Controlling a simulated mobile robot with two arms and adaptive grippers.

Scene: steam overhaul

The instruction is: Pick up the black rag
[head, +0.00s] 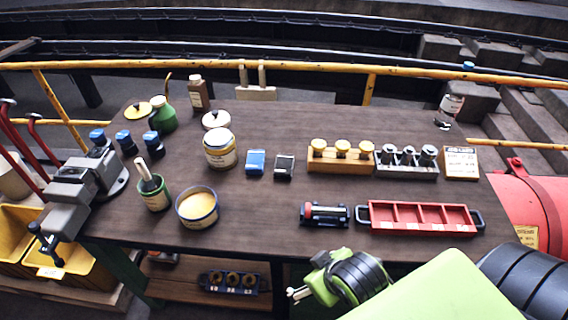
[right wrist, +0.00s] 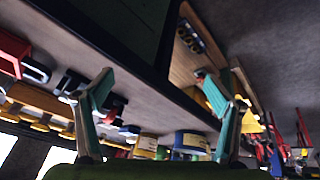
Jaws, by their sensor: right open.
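A small black folded thing (head: 284,167), which looks like the black rag, lies near the middle of the dark wooden table (head: 270,215). A similar blue one (head: 255,162) lies just left of it, apart. My right gripper (head: 297,293) is at the table's front edge, well short of the black thing. In the right wrist view its two teal fingers (right wrist: 155,74) are spread, with nothing held between them. That view is tilted, and I cannot pick out the black rag for sure there. My left gripper is not in view.
A red tray (head: 420,228) and a black-and-red tool (head: 325,214) lie at the front right. A wooden block with yellow knobs (head: 340,165) stands right of the black thing. Tins (head: 197,207) and a vise (head: 82,180) are left. Table around the black thing's front is bare.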

